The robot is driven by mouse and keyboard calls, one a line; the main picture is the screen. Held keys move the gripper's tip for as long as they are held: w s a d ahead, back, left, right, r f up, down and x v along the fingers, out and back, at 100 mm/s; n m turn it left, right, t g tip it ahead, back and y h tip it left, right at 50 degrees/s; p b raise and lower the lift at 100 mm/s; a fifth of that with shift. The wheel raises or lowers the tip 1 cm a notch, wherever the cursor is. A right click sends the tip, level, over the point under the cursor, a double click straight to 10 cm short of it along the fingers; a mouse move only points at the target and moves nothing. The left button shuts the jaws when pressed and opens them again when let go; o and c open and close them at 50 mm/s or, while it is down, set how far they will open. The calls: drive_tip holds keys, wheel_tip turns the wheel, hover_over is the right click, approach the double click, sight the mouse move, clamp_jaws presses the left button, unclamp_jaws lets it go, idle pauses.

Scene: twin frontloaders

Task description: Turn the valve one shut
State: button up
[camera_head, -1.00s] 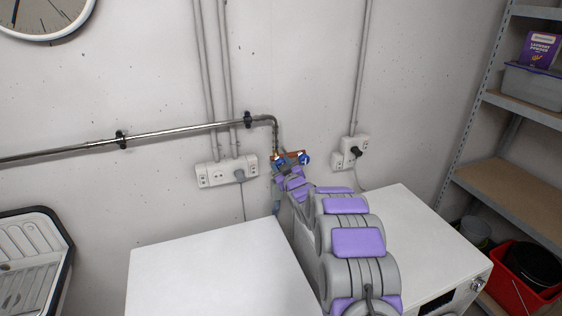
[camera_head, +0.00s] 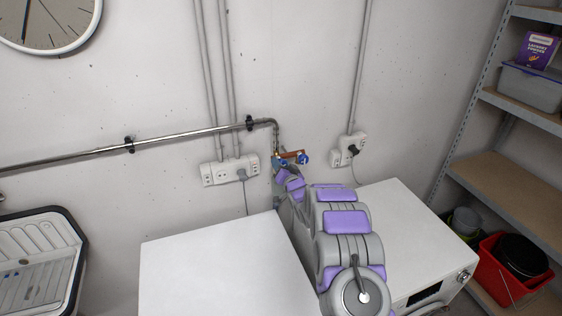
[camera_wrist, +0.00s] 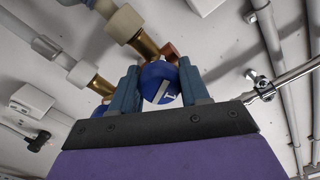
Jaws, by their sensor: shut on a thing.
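Two blue valve knobs sit on copper and brass pipework on the wall behind the machines. In the wrist view, my gripper (camera_wrist: 160,90) is shut on one blue knob (camera_wrist: 158,72) with a white mark on its face; a finger lies on each side. The second blue knob (camera_wrist: 98,112) is to the left, partly hidden behind my gripper. In the head view, the free knob (camera_head: 304,158) shows right of my gripper (camera_head: 281,164), and the held one is mostly hidden. I cannot tell from any label which is valve one.
Two white machines stand below, their tops (camera_head: 215,265) and (camera_head: 385,215) clear. A metal pipe (camera_head: 190,135) runs along the wall to the valves. Sockets (camera_head: 230,171) and (camera_head: 348,148) flank them. A shelf (camera_head: 510,185) and red bucket (camera_head: 505,280) are at right.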

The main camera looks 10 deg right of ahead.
drive_tip(key=m+p, duration=0.2)
drive_tip(key=m, duration=0.3)
drive_tip(key=shift+f, duration=0.1)
idle(0.4)
drive_tip(key=o, duration=1)
drive_tip(key=shift+d, duration=0.1)
drive_tip(key=shift+o, duration=0.2)
drive_tip(key=s+d, duration=0.3)
drive_tip(key=s, duration=1.4)
drive_tip(key=shift+d, duration=0.2)
drive_tip(key=shift+b, duration=0.35)
